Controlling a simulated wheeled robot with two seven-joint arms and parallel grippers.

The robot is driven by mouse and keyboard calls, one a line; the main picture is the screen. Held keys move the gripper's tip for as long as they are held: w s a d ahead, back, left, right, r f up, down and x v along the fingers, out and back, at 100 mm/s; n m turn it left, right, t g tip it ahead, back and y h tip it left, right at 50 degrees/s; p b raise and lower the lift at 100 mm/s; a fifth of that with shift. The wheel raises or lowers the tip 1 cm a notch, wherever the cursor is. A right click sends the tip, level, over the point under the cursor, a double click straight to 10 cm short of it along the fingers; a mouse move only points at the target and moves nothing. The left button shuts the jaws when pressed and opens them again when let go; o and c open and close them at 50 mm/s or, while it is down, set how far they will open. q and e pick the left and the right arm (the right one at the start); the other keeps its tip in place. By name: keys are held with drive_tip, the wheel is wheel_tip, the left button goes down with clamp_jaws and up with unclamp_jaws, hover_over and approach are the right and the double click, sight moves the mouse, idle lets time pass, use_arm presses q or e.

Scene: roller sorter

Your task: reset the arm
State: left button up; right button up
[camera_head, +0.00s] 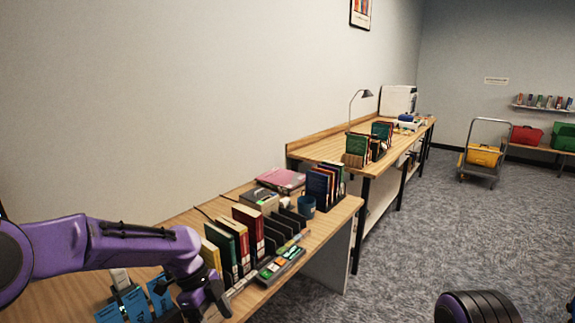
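My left arm is purple and reaches in from the left over the near wooden desk (325,212). Its dark gripper (205,303) points down at the desk's front edge, beside blue cards or booklets (133,303) in a dark holder. Its fingertips are small and partly cut off, so I cannot tell whether they are open or shut, and no held object shows. A dark ribbed part of my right arm shows at the bottom right; my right gripper is not in view.
A black sorter rack with upright books (240,236) stands close to my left gripper, with a long device with coloured buttons (280,265) in front. A blue mug (306,207) and more books (325,186) stand behind. Carpeted floor (420,240) is open at right; a cart (484,153) stands far back.

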use_arm(q)
drive_tip(key=s+a+f+n+t+y, duration=0.1)
drive_tip(key=s+a+f+n, duration=0.1)
drive_tip(key=s+f+n, duration=0.8)
drive_tip(key=s+a+f+n+t+y, duration=0.15)
drive_tip(key=s+f+n, duration=0.35)
drive_tip(key=f, duration=0.9)
drive_tip(key=s+a+f+n+t+y, duration=0.1)
drive_tip(key=s+a+n+y, duration=0.1)
drive_tip(key=s+a+n, duration=0.3)
drive_tip(key=s+a+n+t+y, duration=0.2)
drive_tip(key=s+a+n, duration=0.3)
drive_tip(key=s, duration=0.6)
drive_tip(key=shift+s+a+f+n+y+b, duration=0.25)
drive_tip(key=shift+a+f+n+y+b, duration=0.15)
drive_tip(key=shift+n, duration=0.8)
